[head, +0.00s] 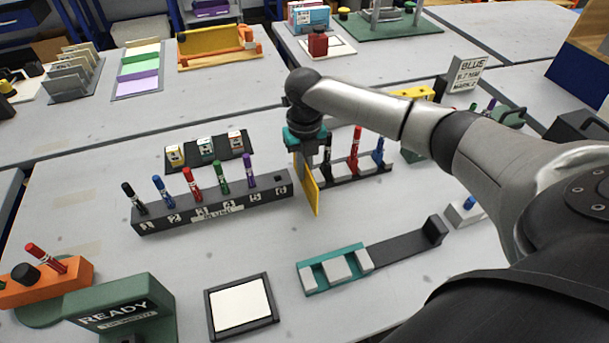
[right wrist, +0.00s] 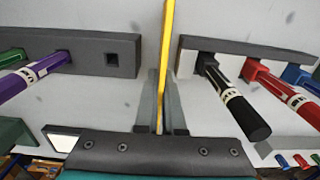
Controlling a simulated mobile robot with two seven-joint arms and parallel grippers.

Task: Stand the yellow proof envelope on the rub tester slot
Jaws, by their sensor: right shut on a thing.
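The yellow proof envelope (head: 310,190) hangs upright as a thin panel under my right gripper (head: 309,158), between the numbered marker rack and a second marker rack. In the right wrist view the envelope (right wrist: 168,45) shows edge-on between the two fingers of my right gripper (right wrist: 162,90), which are shut on it. No label marks the rub tester slot; a low teal fixture with grey blocks and a dark rail (head: 393,250) lies in front, but I cannot tell whether it is the rub tester. My left gripper is not in view.
The numbered rack (head: 215,210) holds several markers, and the second rack (head: 372,172) stands close on the right. A green READY stand (head: 125,308), an orange block (head: 50,283) and a framed white pad (head: 240,304) are in front. Bare table lies between racks and teal fixture.

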